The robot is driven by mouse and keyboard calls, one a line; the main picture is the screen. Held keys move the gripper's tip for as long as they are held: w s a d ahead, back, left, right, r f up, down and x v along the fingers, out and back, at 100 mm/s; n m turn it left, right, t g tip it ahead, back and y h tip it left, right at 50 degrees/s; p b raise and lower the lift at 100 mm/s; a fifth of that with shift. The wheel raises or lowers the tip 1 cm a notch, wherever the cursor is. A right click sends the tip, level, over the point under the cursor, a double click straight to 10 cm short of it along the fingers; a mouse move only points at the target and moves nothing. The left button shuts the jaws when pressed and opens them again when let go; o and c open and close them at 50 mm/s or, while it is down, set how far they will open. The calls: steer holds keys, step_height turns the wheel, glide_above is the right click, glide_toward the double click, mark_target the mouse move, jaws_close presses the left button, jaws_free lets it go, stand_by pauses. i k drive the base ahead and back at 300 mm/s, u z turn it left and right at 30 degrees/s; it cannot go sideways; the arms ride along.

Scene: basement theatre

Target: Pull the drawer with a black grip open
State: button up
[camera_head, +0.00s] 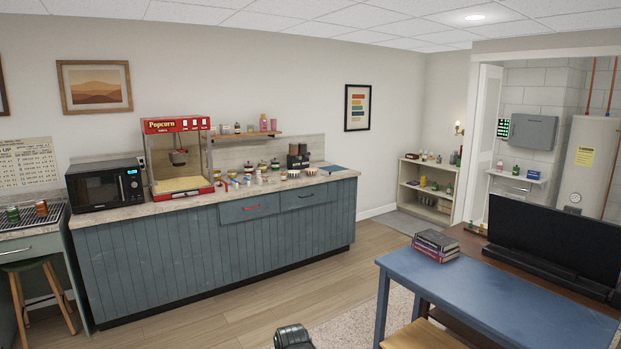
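The blue-grey counter (200,250) along the back wall has two drawers side by side under its top. The right drawer (303,202) has a small dark grip (306,195) that looks black; the drawer looks shut. My gripper's fingers are not seen. A dark rounded part shows at the bottom edge, and I cannot tell whether it is mine.
A blue table (455,290) with books (436,245) stands at the front right, beside a black screen (545,247). A stool (38,270) is at the left. A popcorn machine (178,160) and small items are on the counter. Wooden floor (240,307) before the counter is clear.

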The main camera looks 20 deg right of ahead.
mark_target(299, 197)
steer(key=z, duration=0.2)
steer(key=i, duration=1.75)
steer(key=z, duration=0.3)
steer(key=i, duration=2.35)
steer(key=u, duration=0.55)
steer(key=i, duration=1.7)
steer(key=u, duration=0.35)
steer(key=k, duration=0.9)
steer(key=u, duration=0.2)
steer(key=i, duration=0.9)
steer(key=z, duration=0.1)
